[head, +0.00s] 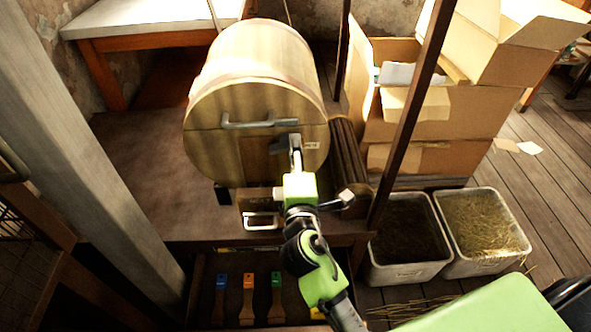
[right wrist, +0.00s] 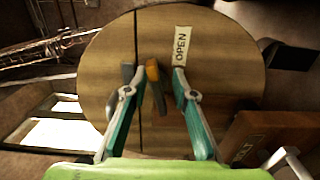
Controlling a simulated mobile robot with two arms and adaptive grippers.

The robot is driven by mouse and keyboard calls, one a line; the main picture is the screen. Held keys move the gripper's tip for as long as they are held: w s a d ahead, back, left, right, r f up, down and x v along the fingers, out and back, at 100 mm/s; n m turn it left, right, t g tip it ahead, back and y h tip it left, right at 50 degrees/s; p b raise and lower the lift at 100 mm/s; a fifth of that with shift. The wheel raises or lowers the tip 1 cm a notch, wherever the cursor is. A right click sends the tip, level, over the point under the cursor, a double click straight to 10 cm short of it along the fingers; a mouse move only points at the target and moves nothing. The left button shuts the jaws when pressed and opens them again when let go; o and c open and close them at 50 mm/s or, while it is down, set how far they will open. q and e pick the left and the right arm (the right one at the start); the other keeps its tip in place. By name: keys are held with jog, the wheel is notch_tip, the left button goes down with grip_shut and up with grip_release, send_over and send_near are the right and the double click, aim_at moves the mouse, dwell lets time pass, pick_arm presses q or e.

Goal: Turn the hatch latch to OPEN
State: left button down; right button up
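A wooden drum (head: 255,85) lies on its side with its round end facing me. A grey bar handle (head: 250,123) is fixed on that end. The hatch latch (right wrist: 152,73), orange-tipped with a dark body, shows in the right wrist view; in the head view my gripper mostly covers it. An OPEN label (right wrist: 182,47) is to the right of the latch. My right gripper (head: 294,142) is in front of the drum end; in its wrist view its fingers (right wrist: 153,78) are apart, one on each side of the latch, with gaps visible. My left gripper is not in view.
The drum stands on a brown bench (head: 140,180). Ribbed dark rollers (head: 348,160) are at its right. Several brushes lie in an open space (head: 232,300) below. A dark post (head: 410,110), cardboard boxes (head: 425,125) and two bins (head: 405,270) are to the right.

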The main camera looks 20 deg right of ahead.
jog(key=v, duration=1)
jog(key=shift+s+a, duration=0.2)
jog(key=shift+s, duration=0.05)
